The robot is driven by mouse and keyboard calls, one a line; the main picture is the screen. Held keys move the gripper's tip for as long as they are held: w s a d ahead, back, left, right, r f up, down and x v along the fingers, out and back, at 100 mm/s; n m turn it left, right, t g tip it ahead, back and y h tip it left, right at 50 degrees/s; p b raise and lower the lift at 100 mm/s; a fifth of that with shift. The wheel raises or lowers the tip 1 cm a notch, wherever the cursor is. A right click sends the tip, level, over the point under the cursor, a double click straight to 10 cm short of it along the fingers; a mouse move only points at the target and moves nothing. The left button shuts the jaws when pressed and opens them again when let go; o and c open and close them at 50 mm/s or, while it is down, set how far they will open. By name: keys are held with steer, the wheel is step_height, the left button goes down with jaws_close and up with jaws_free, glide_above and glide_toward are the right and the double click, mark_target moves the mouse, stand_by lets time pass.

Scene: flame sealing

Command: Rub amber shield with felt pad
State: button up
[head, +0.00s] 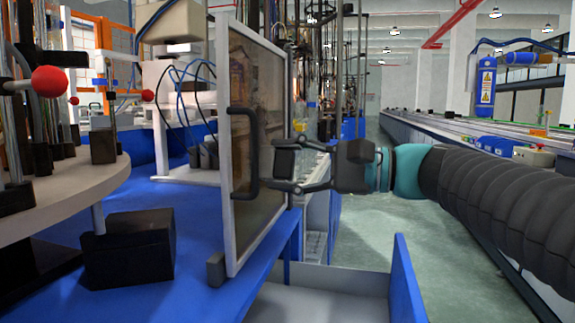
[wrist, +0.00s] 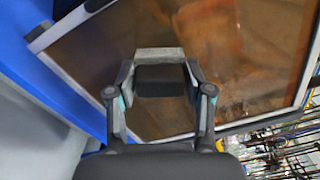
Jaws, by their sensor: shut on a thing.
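The amber shield (head: 256,95) is a brownish see-through panel in a pale frame, standing upright on the blue bench with a black handle (head: 243,155) on its left side. It fills much of the wrist view (wrist: 100,60), with blotchy orange-brown patches. My gripper (head: 292,166) is at the right side of the shield. Its fingers are shut on the felt pad (head: 283,163), a dark block with a grey front strip. The pad also shows between the fingers in the wrist view (wrist: 159,55), facing the panel. I cannot tell whether it touches the panel.
A round pale table (head: 95,190) with rods and a red ball (head: 48,79) stands at left. A black block (head: 128,250) sits on the blue bench (head: 200,215). A blue-edged tray (head: 325,300) is below my arm. The aisle floor at right is clear.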

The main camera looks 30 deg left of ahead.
steer(key=shift+x, duration=0.8)
steer(key=shift+w, duration=0.1)
